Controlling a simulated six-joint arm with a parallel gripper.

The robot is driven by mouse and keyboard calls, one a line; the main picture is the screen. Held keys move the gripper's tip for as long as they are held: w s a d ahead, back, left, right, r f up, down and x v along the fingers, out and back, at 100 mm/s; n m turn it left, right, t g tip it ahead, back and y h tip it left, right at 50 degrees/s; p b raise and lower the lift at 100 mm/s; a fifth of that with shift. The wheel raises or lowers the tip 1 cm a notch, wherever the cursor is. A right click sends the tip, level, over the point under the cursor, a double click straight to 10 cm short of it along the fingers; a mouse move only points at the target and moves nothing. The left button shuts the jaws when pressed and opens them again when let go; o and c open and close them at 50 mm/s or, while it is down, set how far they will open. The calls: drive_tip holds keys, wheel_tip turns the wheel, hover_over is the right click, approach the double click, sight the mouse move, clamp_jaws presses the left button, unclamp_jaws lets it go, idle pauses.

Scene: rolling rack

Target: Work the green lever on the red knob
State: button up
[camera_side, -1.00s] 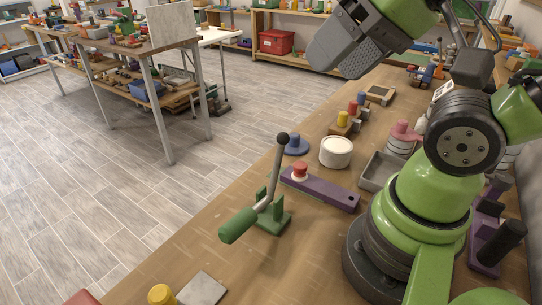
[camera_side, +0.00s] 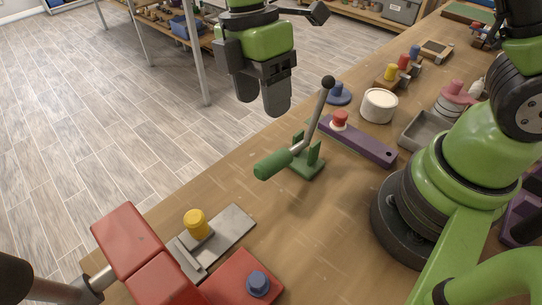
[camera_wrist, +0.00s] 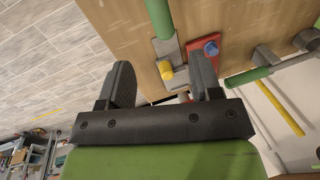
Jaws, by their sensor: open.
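The green lever mechanism stands on the wooden bench in the side view, with a green base (camera_side: 306,166), a tilted metal rod, a black ball (camera_side: 328,82) at the top and a green handle grip (camera_side: 273,164) at lower left. A red knob (camera_side: 339,119) sits on a purple bar just behind it to the right. My gripper (camera_side: 262,105) hangs up and left of the lever, fingers pointing down, touching nothing. In the wrist view my gripper (camera_wrist: 160,62) has its fingers apart and empty. A green cylinder (camera_wrist: 159,18), probably the lever's grip, shows at the top there.
A yellow knob (camera_side: 196,223) on a grey plate and a blue knob (camera_side: 258,283) on a red plate stand at the near end. Red blocks (camera_side: 130,240) are at lower left. A white round tub (camera_side: 379,106) stands behind the purple bar. Bench before the lever is bare.

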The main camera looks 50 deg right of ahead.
sight(270, 158)
drive_tip(key=shift+n+g, duration=0.3)
drive_tip(key=shift+n, duration=0.6)
drive_tip(key=x, duration=1.2)
drive_tip(key=shift+w+a+f, duration=0.15)
drive_tip(key=shift+w+a, duration=0.1)
drive_tip(key=shift+w, duration=0.05)
